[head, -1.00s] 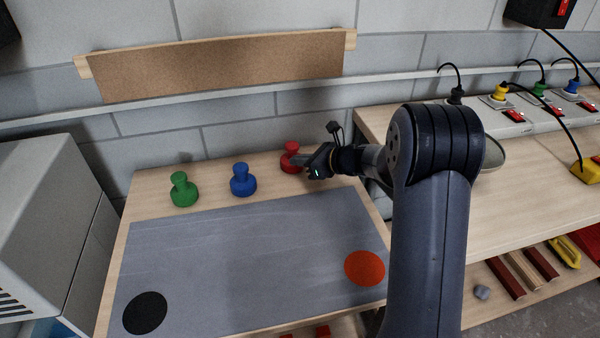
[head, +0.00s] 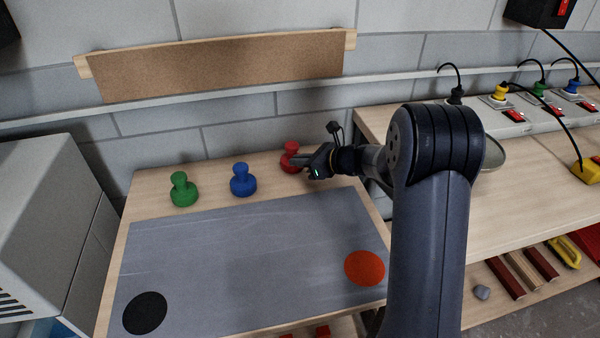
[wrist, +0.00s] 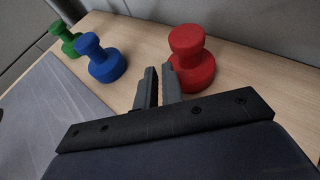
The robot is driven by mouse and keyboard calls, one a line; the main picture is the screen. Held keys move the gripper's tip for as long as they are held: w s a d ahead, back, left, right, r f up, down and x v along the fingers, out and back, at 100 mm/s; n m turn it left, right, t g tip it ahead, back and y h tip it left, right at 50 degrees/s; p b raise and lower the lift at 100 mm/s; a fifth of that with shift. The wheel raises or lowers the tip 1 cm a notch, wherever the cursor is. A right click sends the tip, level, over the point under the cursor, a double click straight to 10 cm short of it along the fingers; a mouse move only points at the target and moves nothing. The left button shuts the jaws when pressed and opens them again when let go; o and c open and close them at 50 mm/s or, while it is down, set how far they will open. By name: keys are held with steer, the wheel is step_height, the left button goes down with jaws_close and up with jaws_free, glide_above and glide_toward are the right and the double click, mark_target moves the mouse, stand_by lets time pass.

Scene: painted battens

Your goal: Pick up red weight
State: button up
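The red weight (head: 290,158), a round base with a knob on top, stands upright at the back right of the wooden table. My gripper (head: 298,157) is beside it and partly covers it in the head view. In the wrist view, the red weight (wrist: 190,60) stands just right of my two grey fingers (wrist: 161,78). The fingers are parted by a narrow gap with nothing between them. The right finger overlaps the weight's left edge in the picture; I cannot tell whether they touch.
A blue weight (head: 242,180) and a green weight (head: 183,190) stand to the left in the same row. A grey mat (head: 240,260) with a black disc (head: 145,313) and an orange-red disc (head: 364,268) lies in front. A cork-faced board (head: 215,68) is on the wall behind.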

steer(key=o, duration=1.2)
steer(key=shift+c, duration=0.2)
